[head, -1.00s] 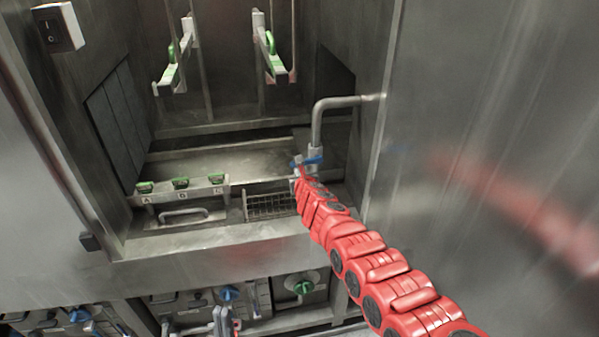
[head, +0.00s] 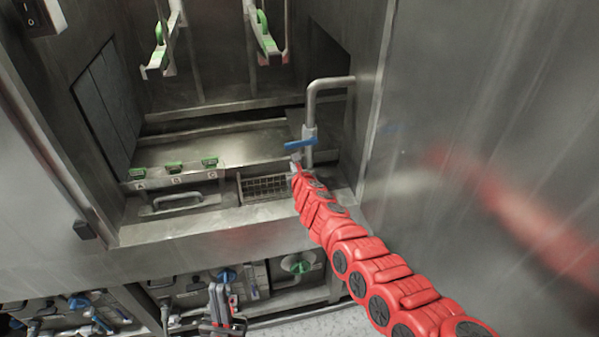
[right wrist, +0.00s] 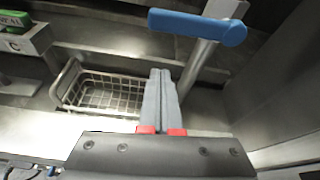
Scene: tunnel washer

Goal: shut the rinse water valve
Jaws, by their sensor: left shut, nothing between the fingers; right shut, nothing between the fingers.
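The rinse water valve has a blue lever handle (head: 300,144) on a grey pipe (head: 313,110) at the right of the washer opening. The lever lies crosswise to the vertical pipe. It also shows in the right wrist view (right wrist: 197,27). My right gripper (head: 295,166), on the red arm, is just below the lever's left part. In the right wrist view its fingers (right wrist: 161,72) are pressed together, empty, with a visible gap to the lever. My left gripper (head: 222,300) is shut and empty at the bottom of the head view, far below the valve.
A wire basket (head: 265,187) sits left of the pipe. Green-topped holders marked with letters (head: 173,166) stand further left. A steel wall (head: 480,120) closes the right side. Panels with blue and green knobs (head: 298,264) are below the ledge.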

